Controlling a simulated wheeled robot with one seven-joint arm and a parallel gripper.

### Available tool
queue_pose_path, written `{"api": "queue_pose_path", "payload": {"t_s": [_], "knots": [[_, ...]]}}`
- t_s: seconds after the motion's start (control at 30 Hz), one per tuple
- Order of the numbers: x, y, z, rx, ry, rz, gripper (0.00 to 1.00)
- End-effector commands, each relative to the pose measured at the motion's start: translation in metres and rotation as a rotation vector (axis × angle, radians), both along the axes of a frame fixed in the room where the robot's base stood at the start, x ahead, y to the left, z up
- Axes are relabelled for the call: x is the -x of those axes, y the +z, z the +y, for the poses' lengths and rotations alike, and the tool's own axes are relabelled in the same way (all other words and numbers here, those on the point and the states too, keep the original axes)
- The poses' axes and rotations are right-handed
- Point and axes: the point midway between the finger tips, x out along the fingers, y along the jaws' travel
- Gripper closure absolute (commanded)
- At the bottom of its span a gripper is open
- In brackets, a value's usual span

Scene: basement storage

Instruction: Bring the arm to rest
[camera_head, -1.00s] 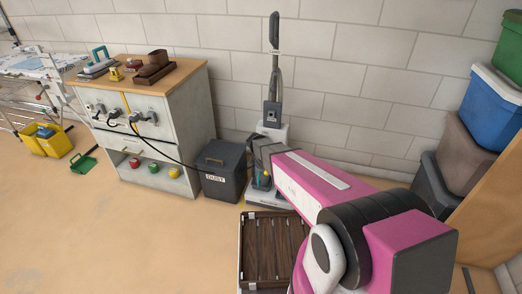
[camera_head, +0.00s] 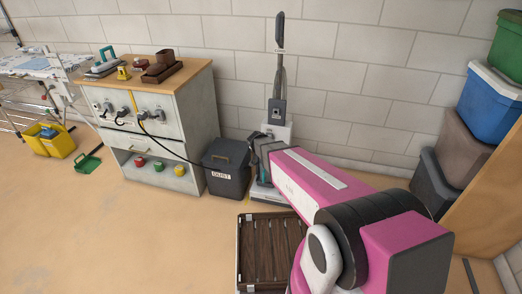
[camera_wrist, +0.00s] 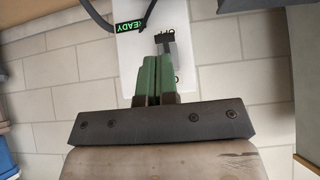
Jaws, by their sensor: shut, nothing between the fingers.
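My arm (camera_head: 310,185), pink with dark joints, reaches from the lower right toward the upright vacuum cleaner (camera_head: 276,115) at the wall. Its end is in front of the vacuum's lower body, and the fingertips are hard to make out in the head view. In the wrist view my gripper (camera_wrist: 156,62) has its two green fingers together, with nothing between them. The fingers are in front of a white panel (camera_wrist: 129,55) with a green "READY" display (camera_wrist: 130,28) and a dark switch (camera_wrist: 165,38). I cannot tell whether the fingertips touch the panel.
A dust bin (camera_head: 227,168) stands left of the vacuum, beside a cabinet (camera_head: 180,125) with plugs and a black cord. A slatted wooden crate (camera_head: 240,250) is below my arm. Stacked bins (camera_head: 490,105) stand at the right.

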Motion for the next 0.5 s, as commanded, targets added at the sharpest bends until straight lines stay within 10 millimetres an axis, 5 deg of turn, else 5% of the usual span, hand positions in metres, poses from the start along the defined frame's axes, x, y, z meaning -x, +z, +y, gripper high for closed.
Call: {"api": "queue_pose_path", "payload": {"t_s": [0.37, 0.5], "knots": [[0.003, 0.002, -0.004, 0.003, -0.002, 0.008, 1.00], [0.034, 0.019, -0.033, 0.029, -0.009, 0.090, 1.00]]}}
